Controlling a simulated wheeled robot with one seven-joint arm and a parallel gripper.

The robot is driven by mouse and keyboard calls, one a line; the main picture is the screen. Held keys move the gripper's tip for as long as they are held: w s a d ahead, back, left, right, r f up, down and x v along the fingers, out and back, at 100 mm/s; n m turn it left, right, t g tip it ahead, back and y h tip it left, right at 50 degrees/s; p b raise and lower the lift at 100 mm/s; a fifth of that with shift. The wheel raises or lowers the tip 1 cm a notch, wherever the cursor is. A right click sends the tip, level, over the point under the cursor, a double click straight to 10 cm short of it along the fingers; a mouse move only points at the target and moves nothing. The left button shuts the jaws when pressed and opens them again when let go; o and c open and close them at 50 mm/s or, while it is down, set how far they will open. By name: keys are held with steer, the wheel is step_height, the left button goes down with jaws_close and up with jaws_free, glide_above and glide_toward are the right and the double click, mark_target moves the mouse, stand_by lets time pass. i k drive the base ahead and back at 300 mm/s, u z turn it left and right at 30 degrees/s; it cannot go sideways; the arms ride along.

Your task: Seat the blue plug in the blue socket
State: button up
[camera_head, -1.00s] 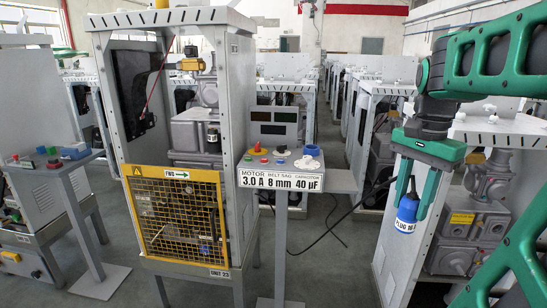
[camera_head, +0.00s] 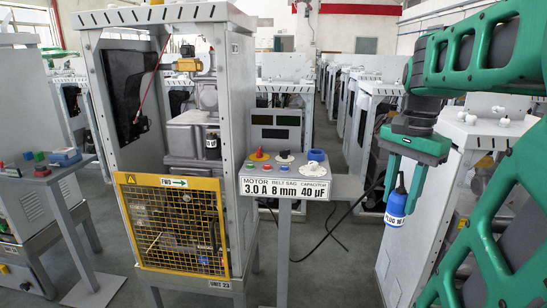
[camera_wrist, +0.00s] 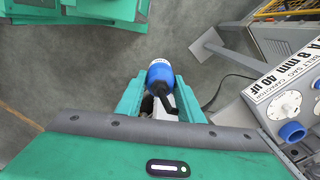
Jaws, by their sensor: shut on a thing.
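The blue plug (camera_head: 397,204), with a white label band and a dark cable end on top, hangs upright in my gripper (camera_head: 400,198). The gripper's green fingers are shut on it, and it is in the air, clear of the console. The wrist view shows the plug (camera_wrist: 160,73) between the fingers (camera_wrist: 161,90). The blue socket (camera_head: 316,155) is a round blue ring at the right end of the sloped console top, left of the plug in the head view. It also shows at the right edge of the wrist view (camera_wrist: 292,132), apart from the plug.
A grey cabinet (camera_head: 440,190) is close behind the gripper. Dark cable lies on the floor.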

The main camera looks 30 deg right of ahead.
mark_target(275, 130)
steer(key=z, duration=0.05)
steer(key=i, duration=1.2)
steer(key=z, duration=0.05)
